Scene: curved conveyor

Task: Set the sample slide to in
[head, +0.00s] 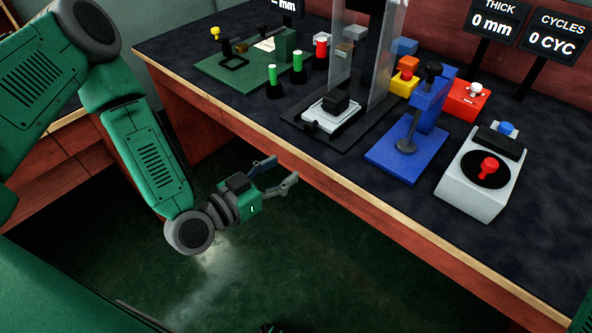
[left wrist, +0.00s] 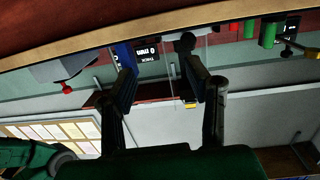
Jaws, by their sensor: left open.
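What looks like the sample slide is a white plate (head: 331,111) bearing a dark block (head: 335,102). It sits low on a dark base (head: 296,122) between clear upright panels (head: 388,70), near the table's front edge. I cannot tell for sure whether it is in or out. My left gripper (head: 276,173) is open and empty, in front of the table edge and below the tabletop, apart from the slide. Its two fingers also show spread in the left wrist view (left wrist: 156,58). My right gripper is not in view.
A blue stand (head: 402,150) and a grey box with a red knob (head: 487,168) stand right of the base. Green pegs (head: 298,68) and a green board (head: 225,75) are left. The table's wooden front edge (head: 335,182) lies between my gripper and these things.

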